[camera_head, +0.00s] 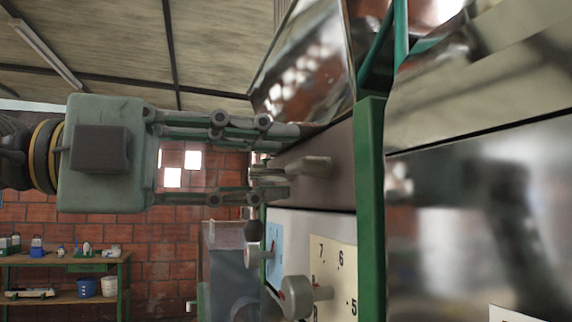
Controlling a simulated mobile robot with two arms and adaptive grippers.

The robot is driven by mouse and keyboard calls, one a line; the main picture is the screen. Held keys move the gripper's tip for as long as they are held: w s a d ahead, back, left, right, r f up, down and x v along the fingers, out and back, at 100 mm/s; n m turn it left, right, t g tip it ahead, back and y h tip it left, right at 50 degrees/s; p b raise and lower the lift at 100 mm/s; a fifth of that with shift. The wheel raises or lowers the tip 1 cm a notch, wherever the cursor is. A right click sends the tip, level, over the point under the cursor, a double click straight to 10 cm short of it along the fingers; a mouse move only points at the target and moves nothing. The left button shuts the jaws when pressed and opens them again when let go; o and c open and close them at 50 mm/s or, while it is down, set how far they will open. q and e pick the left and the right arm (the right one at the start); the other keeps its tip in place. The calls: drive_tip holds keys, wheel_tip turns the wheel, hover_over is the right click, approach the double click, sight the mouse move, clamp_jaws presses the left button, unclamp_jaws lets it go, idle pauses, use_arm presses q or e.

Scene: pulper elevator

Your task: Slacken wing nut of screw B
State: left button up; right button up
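A grey wing nut (308,167) sticks out from the dark panel of the machine in the middle of the camera_head view. No letter shows beside it, so I cannot tell whether it belongs to screw B. My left gripper (274,160) comes in from the left, with its fingers pointing right towards this panel. The fingers are apart, one above the other, and the wing nut shows just past their tips. I cannot tell whether the lower fingertip touches it. My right gripper is not in view.
Below the wing nut, a grey knob (297,296) sits before a cream number dial (343,262), with another knob (252,256) by a blue plate (274,243). A green upright (369,220) and shiny metal panels close off the right. A workbench (70,259) stands far left.

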use_arm(q)
drive_tip(key=v, duration=0.9)
